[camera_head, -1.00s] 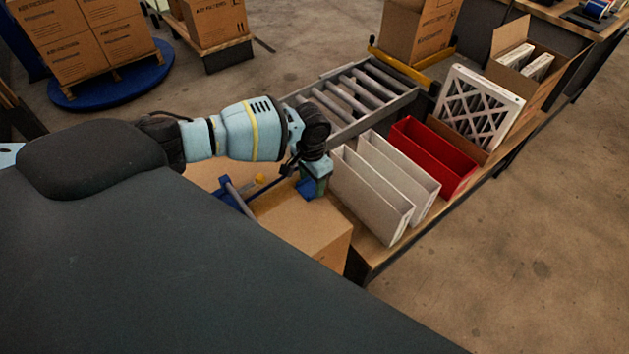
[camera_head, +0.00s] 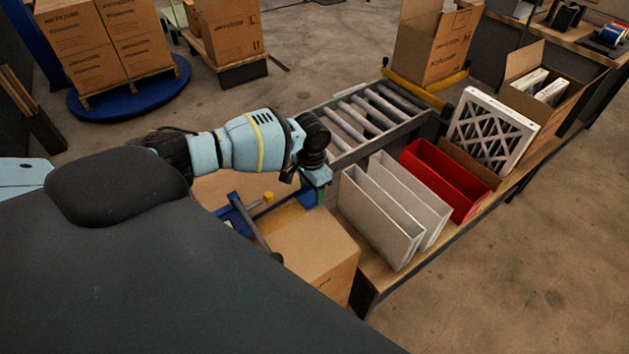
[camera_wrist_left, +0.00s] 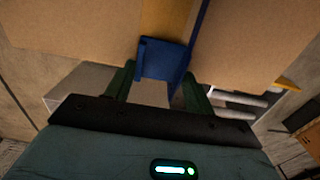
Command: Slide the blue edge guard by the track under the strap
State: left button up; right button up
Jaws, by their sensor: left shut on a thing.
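The blue edge guard (camera_wrist_left: 163,58) sits between the two green fingers of my left gripper (camera_wrist_left: 160,78), which is shut on it. In the wrist view the guard lies at the edge of the cardboard box (camera_wrist_left: 85,25), beside the blue strap (camera_wrist_left: 199,32). Whether any of the guard is under the strap cannot be told. In the head view my left gripper (camera_head: 318,180) is at the far edge of the box (camera_head: 310,248), and the guard (camera_head: 307,198) is partly hidden below it. My right gripper is not in view.
White panels (camera_head: 385,225), a red bin (camera_head: 435,170) and a lattice-faced filter (camera_head: 490,130) stand to the right. A roller track (camera_head: 365,115) lies behind.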

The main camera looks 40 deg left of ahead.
pick_arm(q)
jog(key=shift+a, duration=0.2)
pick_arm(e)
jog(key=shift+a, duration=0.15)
pick_arm(q)
jog(key=shift+w+a, duration=0.35)
jog(key=shift+a, duration=0.45)
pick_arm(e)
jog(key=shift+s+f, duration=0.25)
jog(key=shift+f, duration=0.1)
pick_arm(q)
jog(key=o, duration=1.1)
jog(key=shift+c, duration=0.2)
notch_tip(320, 180, up, 8)
jog(key=shift+p, duration=0.3)
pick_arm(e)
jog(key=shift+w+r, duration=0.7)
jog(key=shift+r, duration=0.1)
